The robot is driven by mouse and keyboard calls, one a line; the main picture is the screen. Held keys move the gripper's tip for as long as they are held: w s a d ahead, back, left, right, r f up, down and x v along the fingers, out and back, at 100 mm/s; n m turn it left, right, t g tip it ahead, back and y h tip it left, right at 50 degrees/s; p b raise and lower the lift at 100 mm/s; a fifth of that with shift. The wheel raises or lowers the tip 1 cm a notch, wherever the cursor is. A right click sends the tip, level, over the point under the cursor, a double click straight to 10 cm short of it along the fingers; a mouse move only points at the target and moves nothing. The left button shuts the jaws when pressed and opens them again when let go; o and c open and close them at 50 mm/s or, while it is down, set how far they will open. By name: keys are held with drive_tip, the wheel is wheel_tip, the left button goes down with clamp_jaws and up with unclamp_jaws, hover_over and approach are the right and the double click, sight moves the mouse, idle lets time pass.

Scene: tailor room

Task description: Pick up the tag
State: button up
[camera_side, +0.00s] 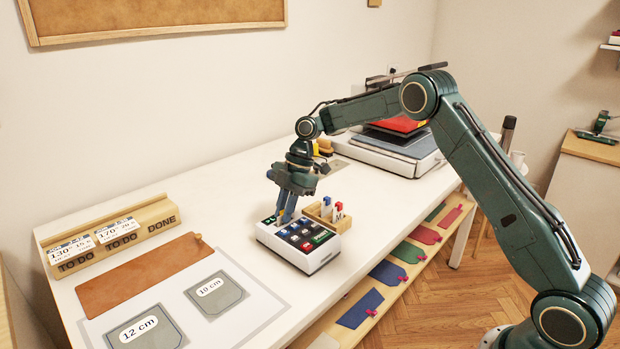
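My gripper (284,219) points down over the back left part of a white keypad device (316,262) with dark keys. Its two bluish fingers are close together, and their tips are at or just above the device's top. I cannot tell whether they touch it or hold anything. No loose tag shows clearly at the fingertips; the fingers may hide one. A small wooden box (345,226) right behind the device holds white tag-like pieces (338,209) with red and blue marks. Two white cards (118,232) with printed numbers stand in a wooden rack (162,214) at the left.
A brown leather piece (140,275) and two grey-green patches (217,292) marked in cm lie at front left. A flat grey machine (395,152) with a red top stands at the back. Coloured pieces (388,272) lie on a lower shelf. The table between rack and machine is mostly clear.

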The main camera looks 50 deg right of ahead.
clamp_jaws()
drive_tip(key=shift+r, duration=0.1)
wheel_tip(320, 180, up, 10)
idle(0.7)
idle(0.8)
